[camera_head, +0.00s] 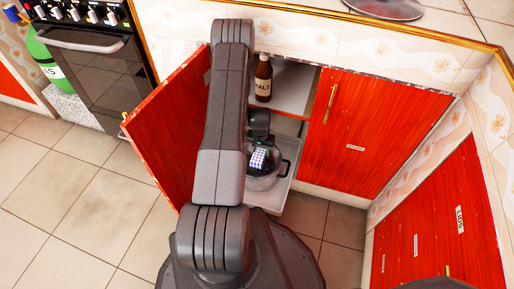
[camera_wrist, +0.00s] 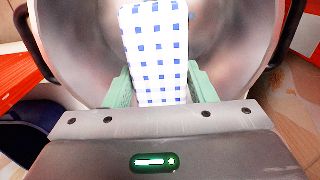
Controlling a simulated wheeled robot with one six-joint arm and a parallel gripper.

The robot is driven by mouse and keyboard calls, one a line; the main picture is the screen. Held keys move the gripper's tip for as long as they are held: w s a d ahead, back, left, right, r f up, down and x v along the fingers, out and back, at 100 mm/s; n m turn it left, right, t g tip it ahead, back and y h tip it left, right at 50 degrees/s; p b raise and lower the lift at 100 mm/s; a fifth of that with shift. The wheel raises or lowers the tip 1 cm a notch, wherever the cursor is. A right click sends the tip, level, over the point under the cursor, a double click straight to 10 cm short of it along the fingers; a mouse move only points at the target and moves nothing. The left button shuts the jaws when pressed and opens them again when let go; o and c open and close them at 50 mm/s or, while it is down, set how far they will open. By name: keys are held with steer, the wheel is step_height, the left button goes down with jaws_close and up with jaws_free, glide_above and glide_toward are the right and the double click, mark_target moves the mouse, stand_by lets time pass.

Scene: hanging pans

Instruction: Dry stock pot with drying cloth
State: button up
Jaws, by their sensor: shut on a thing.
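The drying cloth (camera_wrist: 155,50) is white with blue squares. My gripper (camera_wrist: 160,85) is shut on it, with a green finger on each side. In the wrist view the cloth stands in front of the shiny metal inside of the stock pot (camera_wrist: 75,45), whose dark handles show left and right. I cannot tell whether the cloth touches the metal. In the head view the cloth (camera_head: 258,159) shows over the stock pot (camera_head: 264,182), which sits low in the open cupboard. My arm hides the left part of the pot and most of my gripper.
The red cupboard door (camera_head: 172,125) stands open on the left. A brown malt bottle (camera_head: 263,78) stands on the shelf above the pot. A closed red door (camera_head: 350,135) is to the right. An oven (camera_head: 103,80) and a green gas bottle (camera_head: 58,68) are at the upper left. Tiled floor is clear in front.

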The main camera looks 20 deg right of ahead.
steer(key=shift+f+b, duration=1.45)
steer(key=shift+f, duration=1.65)
steer(key=shift+f+b, duration=1.25)
steer(key=shift+f, duration=0.15)
